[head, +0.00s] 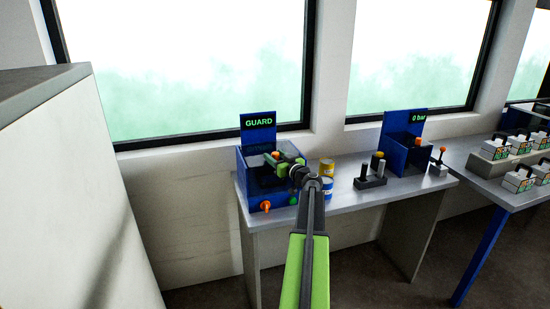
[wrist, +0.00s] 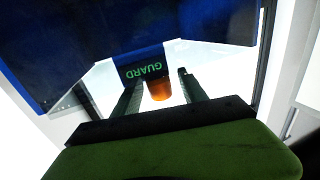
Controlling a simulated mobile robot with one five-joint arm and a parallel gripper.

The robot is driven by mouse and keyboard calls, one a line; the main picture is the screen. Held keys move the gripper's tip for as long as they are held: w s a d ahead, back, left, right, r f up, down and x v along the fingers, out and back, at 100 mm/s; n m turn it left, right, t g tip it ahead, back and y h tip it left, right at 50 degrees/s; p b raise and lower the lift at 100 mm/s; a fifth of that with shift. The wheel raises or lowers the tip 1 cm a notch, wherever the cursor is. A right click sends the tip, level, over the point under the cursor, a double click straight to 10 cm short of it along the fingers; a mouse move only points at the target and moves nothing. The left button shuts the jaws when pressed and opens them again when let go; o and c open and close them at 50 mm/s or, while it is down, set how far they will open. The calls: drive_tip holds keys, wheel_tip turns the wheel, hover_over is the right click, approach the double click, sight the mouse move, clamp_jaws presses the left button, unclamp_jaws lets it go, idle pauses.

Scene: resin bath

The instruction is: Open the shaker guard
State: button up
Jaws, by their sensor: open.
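The shaker (head: 252,192) is a blue box at the left end of the bench, with a sign reading GUARD (head: 258,122) on its back panel. The same sign shows upside down in the wrist view (wrist: 142,72). An orange knob (wrist: 160,90) appears between the fingers of my gripper (wrist: 158,90) in the wrist view. My gripper is open, and I cannot tell whether either finger touches the knob. In the head view my gripper (head: 275,157) is over the shaker's top and hides part of it. The guard's exact position is hard to make out.
Yellow and blue cans (head: 327,175) stand right of the shaker on the grey bench (head: 345,203). A joystick block (head: 371,172) and a second blue box (head: 402,140) reading 0 bar stand farther right. Several white cases (head: 519,178) sit on the right table. A tall cabinet (head: 75,190) is at left.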

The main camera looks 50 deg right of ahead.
clamp_jaws()
idle(0.3)
idle(1.1)
